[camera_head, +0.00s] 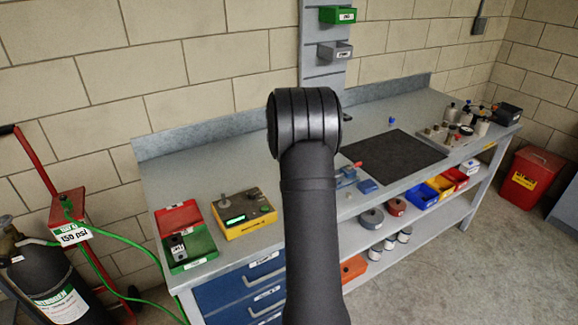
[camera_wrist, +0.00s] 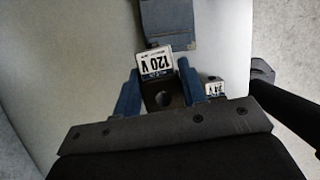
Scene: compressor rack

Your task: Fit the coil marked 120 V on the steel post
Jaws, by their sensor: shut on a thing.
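The coil marked 120 V (camera_wrist: 163,98) is a dark block with a white label and a round hole, in the middle of the wrist view. My gripper (camera_wrist: 159,78) is shut on it, with a blue finger on each side. A second dark coil (camera_wrist: 214,88) with a white label shows partly just right of the right finger; its print is only partly readable. A blue body (camera_wrist: 168,22) lies beyond the held coil. In the head view my arm hides the gripper and the held coil. I cannot make out the steel post in either view.
Bottles and small parts crowd the right end.

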